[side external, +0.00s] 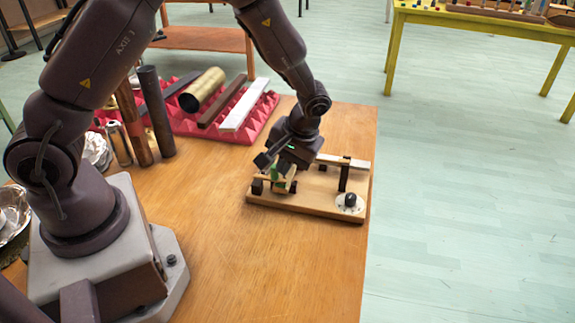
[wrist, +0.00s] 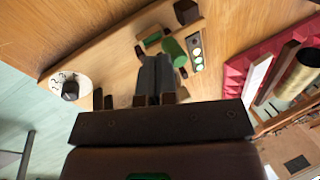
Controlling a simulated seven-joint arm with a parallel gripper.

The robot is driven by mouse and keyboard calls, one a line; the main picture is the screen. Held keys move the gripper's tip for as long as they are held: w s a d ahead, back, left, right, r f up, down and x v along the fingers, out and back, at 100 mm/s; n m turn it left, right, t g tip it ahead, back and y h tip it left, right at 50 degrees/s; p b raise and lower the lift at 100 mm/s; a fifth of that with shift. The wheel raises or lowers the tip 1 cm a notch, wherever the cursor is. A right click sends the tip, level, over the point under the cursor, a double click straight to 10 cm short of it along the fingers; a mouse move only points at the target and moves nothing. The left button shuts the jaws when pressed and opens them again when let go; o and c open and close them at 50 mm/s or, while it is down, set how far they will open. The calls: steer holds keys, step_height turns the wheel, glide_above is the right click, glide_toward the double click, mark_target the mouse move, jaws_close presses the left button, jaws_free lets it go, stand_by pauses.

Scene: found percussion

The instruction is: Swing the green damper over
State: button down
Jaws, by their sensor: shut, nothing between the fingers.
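The wooden board (side external: 310,205) lies near the right edge of the table. On its left part is the green damper (side external: 279,173), partly hidden by my gripper (side external: 284,166). In the wrist view the damper (wrist: 174,50) shows as a green cylinder, with another small green piece (wrist: 152,39) beside it. My gripper (wrist: 155,60) is shut and empty, its fingertips right next to the green cylinder over the board. Whether they touch it, I cannot tell.
The board also carries a black knob on a white dial (side external: 350,200), a black post (side external: 344,176) and a small plate with round lights (wrist: 197,50). A pink foam tray (side external: 262,112) with bars and a brass tube (side external: 202,90) lies behind. The front table is clear.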

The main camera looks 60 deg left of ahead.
mark_target(260, 178)
steer(key=shift+s+a+r, duration=0.15)
steer(key=shift+r, duration=0.05)
steer(key=shift+s+a+r+t+h, duration=0.55)
steer(key=shift+t+h, duration=0.35)
steer(key=shift+s+a+r+t+h, duration=0.5)
steer(key=shift+s+a+t+h, duration=0.25)
steer(key=shift+t+h, duration=0.25)
steer(key=shift+s+a+r, duration=0.2)
steer(key=shift+s+a, duration=0.4)
steer(key=s+a+f, duration=0.3)
steer(key=s+a, duration=0.2)
steer(key=shift+s+a+f, duration=0.15)
steer(key=shift+s+a, duration=0.25)
steer(key=shift+s+f, duration=0.1)
steer(key=shift+f, duration=0.05)
